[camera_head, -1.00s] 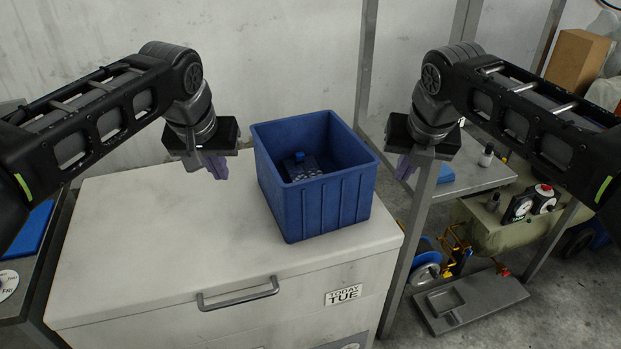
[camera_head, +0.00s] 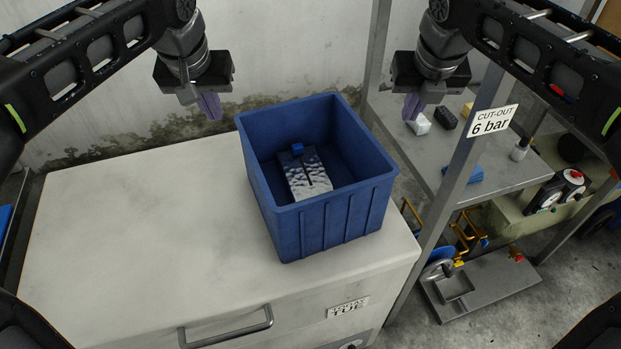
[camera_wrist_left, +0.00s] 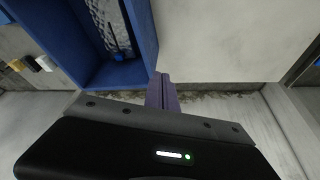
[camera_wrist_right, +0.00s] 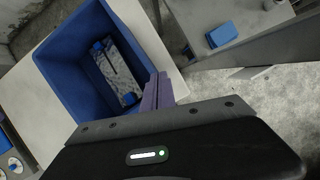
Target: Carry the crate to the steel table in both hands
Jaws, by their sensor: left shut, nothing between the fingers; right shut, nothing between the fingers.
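The blue crate (camera_head: 335,222) stands upright on the white chest lid (camera_head: 130,215), near its right end. My left gripper (camera_head: 210,106) is shut and empty, above the lid off the crate's left side. My right gripper (camera_head: 411,106) is shut and empty, off the crate's right side. Both are apart from the crate. The crate also shows in the left wrist view (camera_wrist_left: 110,72) and the right wrist view (camera_wrist_right: 75,65). The steel table (camera_head: 510,178) stands to the right, behind a grey post.
Small bottles, a dark block (camera_head: 445,117) and a blue item (camera_head: 474,175) occupy the table. The lid's left part is clear.

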